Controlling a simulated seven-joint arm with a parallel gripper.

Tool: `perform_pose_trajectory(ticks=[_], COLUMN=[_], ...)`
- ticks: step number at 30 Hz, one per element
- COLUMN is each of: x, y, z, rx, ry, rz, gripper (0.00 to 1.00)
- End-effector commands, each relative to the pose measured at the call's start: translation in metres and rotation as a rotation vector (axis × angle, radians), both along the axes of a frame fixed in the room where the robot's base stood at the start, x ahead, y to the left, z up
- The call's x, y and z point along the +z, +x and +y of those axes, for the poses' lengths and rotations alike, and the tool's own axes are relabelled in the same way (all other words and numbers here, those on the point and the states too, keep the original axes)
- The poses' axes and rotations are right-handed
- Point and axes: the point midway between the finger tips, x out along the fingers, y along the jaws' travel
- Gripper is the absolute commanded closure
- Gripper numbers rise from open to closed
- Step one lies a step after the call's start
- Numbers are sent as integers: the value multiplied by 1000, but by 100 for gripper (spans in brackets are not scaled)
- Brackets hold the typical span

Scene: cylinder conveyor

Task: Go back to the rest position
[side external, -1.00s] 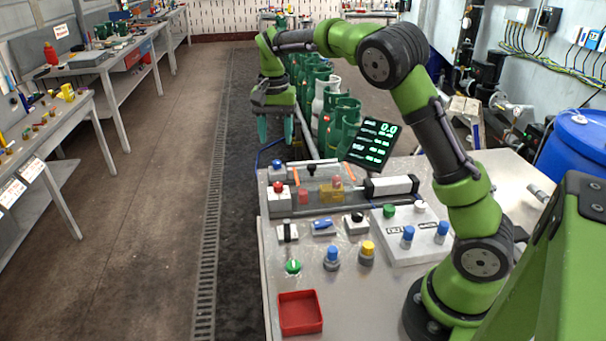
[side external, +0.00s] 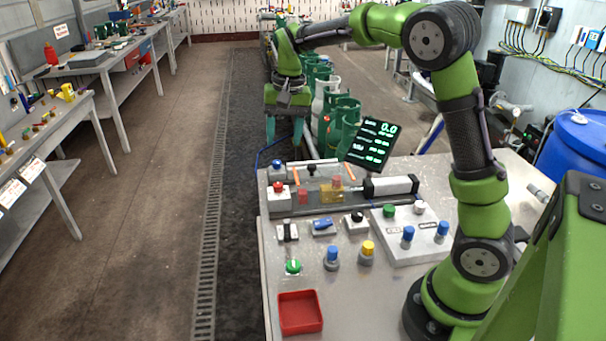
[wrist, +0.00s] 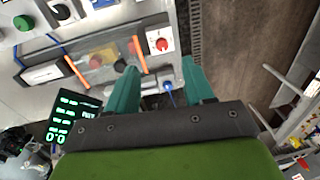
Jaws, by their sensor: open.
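My gripper (side external: 284,138) hangs in the air just beyond the far edge of the grey control table (side external: 345,275), with its teal fingers pointing down. In the wrist view, my gripper (wrist: 160,80) shows its two fingers apart with nothing between them. Below and beyond the fingertips are the table's far edge and a white box with a red button (wrist: 160,41). My gripper touches nothing that I can see.
Several green gas cylinders (side external: 347,115) stand in a row right of my gripper. The table holds buttons, a lever (side external: 292,266) and a red tray (side external: 300,312). The floor (side external: 150,180) to the left is clear.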

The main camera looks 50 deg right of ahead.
Motion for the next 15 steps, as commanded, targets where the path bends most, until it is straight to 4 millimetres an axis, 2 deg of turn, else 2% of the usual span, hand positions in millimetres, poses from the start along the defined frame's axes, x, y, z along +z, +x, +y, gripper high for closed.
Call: perform_pose_trajectory(ticks=[1,7,15], x=[8,23,24], y=[-16,-80,-168], z=[9,50,94], rx=[41,207,382], ry=[21,55,15], rz=[-41,-211,-431], gripper=[48,48,48])
